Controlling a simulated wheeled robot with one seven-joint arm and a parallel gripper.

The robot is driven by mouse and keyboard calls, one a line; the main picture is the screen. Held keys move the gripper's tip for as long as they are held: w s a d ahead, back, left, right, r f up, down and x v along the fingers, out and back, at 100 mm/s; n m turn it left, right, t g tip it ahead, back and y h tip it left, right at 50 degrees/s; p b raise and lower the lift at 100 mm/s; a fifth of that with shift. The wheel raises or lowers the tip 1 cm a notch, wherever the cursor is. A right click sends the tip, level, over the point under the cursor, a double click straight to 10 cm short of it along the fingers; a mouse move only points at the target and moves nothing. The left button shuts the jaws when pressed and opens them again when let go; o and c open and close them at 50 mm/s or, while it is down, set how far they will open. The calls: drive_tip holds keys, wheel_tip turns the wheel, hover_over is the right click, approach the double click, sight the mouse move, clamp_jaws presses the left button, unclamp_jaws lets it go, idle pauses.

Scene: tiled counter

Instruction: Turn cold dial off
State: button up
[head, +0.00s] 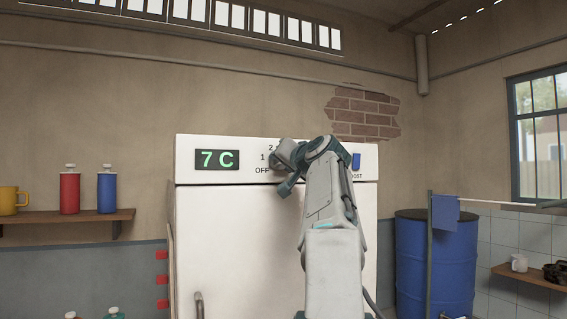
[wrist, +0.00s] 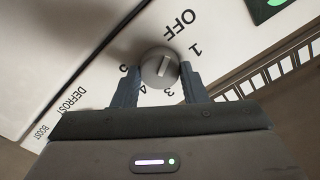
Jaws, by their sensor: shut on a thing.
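The cold dial (wrist: 157,62) is a round grey knob with a pale raised pointer, on the white fridge panel. Printed marks OFF, 1, 3, 4 and 5 ring it in the wrist view. The exact mark that the pointer faces is hard to tell. My gripper (wrist: 160,76) has one finger on each side of the dial and is shut on it. In the head view my gripper (head: 283,162) is at the panel and my arm covers most of the dial area; OFF, 1 and 2 show to its left.
The white fridge (head: 235,250) has a green 7 C display (head: 217,159) left of the dial and a blue switch (head: 356,161) to its right. A shelf (head: 60,216) with bottles and a yellow mug is at left. A blue barrel (head: 415,265) stands at right.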

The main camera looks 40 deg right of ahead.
drive_tip(key=o, duration=1)
drive_tip(key=shift+c, duration=0.2)
drive_tip(key=shift+s, duration=0.1)
drive_tip(key=b+v, duration=0.4)
drive_tip(key=v, duration=0.9)
drive_tip(key=shift+s, duration=0.35)
drive_tip(key=shift+f, duration=0.1)
